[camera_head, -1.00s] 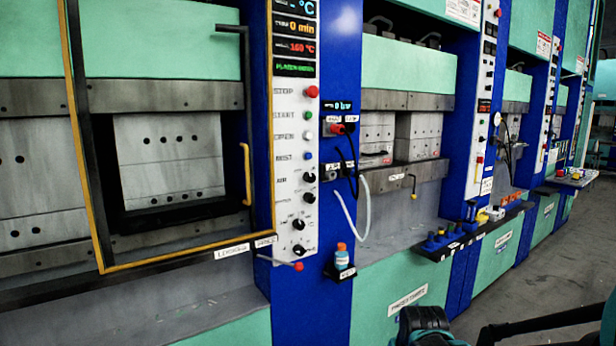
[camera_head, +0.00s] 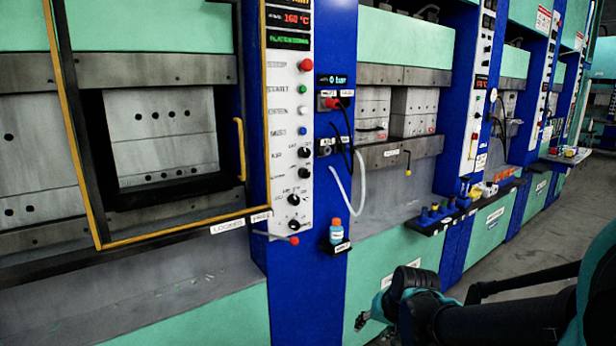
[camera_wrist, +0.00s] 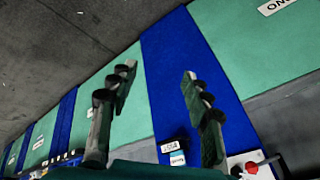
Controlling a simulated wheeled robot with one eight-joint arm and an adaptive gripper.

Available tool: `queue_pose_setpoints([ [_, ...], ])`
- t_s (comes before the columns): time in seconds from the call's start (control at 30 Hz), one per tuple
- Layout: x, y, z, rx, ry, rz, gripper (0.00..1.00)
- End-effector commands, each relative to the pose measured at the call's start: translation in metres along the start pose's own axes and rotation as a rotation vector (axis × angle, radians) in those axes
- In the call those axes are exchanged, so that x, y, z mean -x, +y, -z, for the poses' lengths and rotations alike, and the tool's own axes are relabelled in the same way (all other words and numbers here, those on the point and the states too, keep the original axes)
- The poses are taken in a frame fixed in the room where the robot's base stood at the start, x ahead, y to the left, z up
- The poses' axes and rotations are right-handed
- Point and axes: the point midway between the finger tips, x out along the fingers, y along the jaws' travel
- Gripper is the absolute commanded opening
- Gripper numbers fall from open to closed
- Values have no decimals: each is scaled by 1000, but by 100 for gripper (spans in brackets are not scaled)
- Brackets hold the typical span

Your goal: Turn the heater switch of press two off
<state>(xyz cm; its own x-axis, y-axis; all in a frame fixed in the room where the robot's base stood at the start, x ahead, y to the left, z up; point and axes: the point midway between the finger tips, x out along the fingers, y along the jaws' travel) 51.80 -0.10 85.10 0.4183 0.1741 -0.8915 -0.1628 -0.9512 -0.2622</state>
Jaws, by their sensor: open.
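The nearest press has a white control panel (camera_head: 287,140) on a blue column, with a red button at the top, coloured buttons below it, and several black knobs (camera_head: 294,199) lower down. The knob labels are too small to read surely, so I cannot tell which is the heater switch or which press is two. A second press's panel (camera_head: 480,100) stands farther right. My gripper (camera_head: 362,320) is low in front of the green base, right of and below the near panel, apart from it. In the wrist view my gripper (camera_wrist: 158,76) has its fingers spread, with nothing between them.
A red-ended lever (camera_head: 293,240) juts out under the near panel. A small bottle (camera_head: 336,232) stands on a bracket beside it. A white hose (camera_head: 343,190) hangs nearby. A tool shelf (camera_head: 445,215) sticks out farther right. The grey floor (camera_head: 500,290) is open at right.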

Motion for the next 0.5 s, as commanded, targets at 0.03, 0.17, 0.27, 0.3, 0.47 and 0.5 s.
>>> queue_pose_setpoints([
  [0.03, 3, -21, 14, -115, 13, 81, 49],
  [0.17, 23, -79, 58, -483, 16, 329, 49],
  [0.27, 47, -117, 97, -774, -17, 522, 49],
  [0.3, 58, -130, 114, -891, -38, 598, 49],
  [0.47, 110, -166, 182, -1341, -178, 894, 49],
  [0.5, 122, -170, 197, -1439, -220, 959, 49],
])
